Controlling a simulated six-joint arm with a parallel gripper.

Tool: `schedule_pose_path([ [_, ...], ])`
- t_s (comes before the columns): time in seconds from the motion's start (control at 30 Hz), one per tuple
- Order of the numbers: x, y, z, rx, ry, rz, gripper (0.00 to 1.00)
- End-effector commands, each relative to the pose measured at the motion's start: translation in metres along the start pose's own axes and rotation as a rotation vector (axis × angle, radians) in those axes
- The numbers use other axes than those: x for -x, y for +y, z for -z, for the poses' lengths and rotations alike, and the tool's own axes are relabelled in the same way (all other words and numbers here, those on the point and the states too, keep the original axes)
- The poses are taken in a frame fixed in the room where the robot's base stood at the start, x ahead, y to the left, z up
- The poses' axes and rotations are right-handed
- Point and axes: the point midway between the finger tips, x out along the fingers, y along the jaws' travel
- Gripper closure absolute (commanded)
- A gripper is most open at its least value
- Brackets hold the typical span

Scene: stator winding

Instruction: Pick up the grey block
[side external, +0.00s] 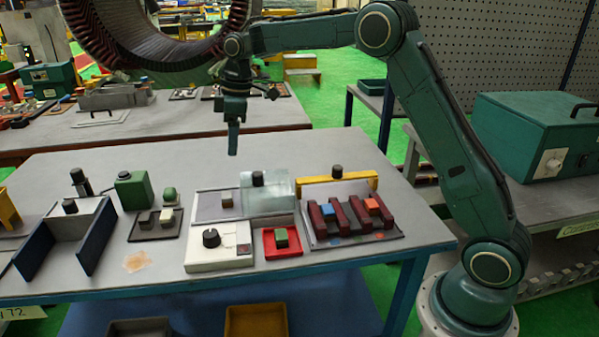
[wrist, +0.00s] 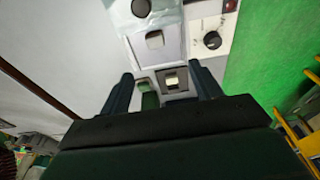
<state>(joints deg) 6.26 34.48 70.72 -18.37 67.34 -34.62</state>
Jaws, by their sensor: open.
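My gripper (side external: 232,150) is open and empty, pointing down high above the back part of the table. In the wrist view my gripper (wrist: 162,72) has its two fingers apart. A light grey block (side external: 166,215) sits on a dark tray (side external: 155,234) left of the white station; a darker block (side external: 145,216) sits beside it. In the wrist view a pale-topped block (wrist: 170,79) on a dark tray appears between the fingers, well below them. Another greyish block (side external: 227,199) rests on the station's grey pad and also shows in the wrist view (wrist: 154,39). Which one is meant is unclear.
A green box (side external: 133,191) and a small green domed part (side external: 169,194) stand behind the tray. A clear cover (side external: 266,191), a black knob (side external: 211,238), a red tray (side external: 282,254) and a dark red slotted rack (side external: 345,215) lie to the right. Blue-walled fixture (side external: 94,235) stands left.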

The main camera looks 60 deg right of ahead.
Motion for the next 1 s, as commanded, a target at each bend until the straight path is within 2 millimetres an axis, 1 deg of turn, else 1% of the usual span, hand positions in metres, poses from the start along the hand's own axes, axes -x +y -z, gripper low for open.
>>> schedule_pose_path([
  [0.03, -0.009, 0.006, 0.002, 0.014, -0.005, 0.007, 0.36],
  [0.2, -0.025, 0.016, 0.006, 0.05, -0.013, 0.02, 0.36],
  [0.5, -0.03, 0.018, 0.006, 0.058, -0.014, 0.023, 0.36],
  [0.67, -0.04, 0.018, 0.006, 0.057, -0.016, 0.025, 0.36],
  [0.77, -0.052, 0.017, 0.006, 0.057, -0.016, 0.025, 0.36],
  [1.0, -0.088, 0.016, 0.005, 0.057, -0.016, 0.025, 0.36],
])
